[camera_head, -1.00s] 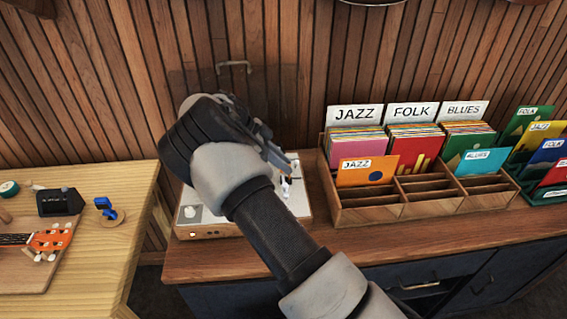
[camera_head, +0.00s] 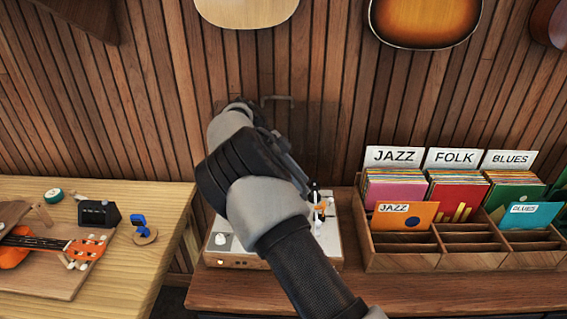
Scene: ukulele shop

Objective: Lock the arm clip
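A record player (camera_head: 222,252) with a white top and wooden sides stands on the wooden counter, mostly covered by my arm. Its raised see-through lid (camera_head: 318,135) has a metal handle on top. A small black, white and orange part (camera_head: 319,205) shows at the right side of the deck, where the tonearm and its clip seem to be; I cannot tell whether the clip is locked. My gripper (camera_head: 288,158) is over the deck, a dark edge of it showing behind my wrist. Its fingertips are not clear, so I cannot tell whether it is open or touching the tonearm.
A divided wooden record crate (camera_head: 400,262) stands close on the right, with JAZZ, FOLK and BLUES signs. On the left, a light wooden table (camera_head: 120,285) holds an orange ukulele (camera_head: 88,246), a black box (camera_head: 98,213) and a blue clip-on item (camera_head: 140,226). Instruments hang above.

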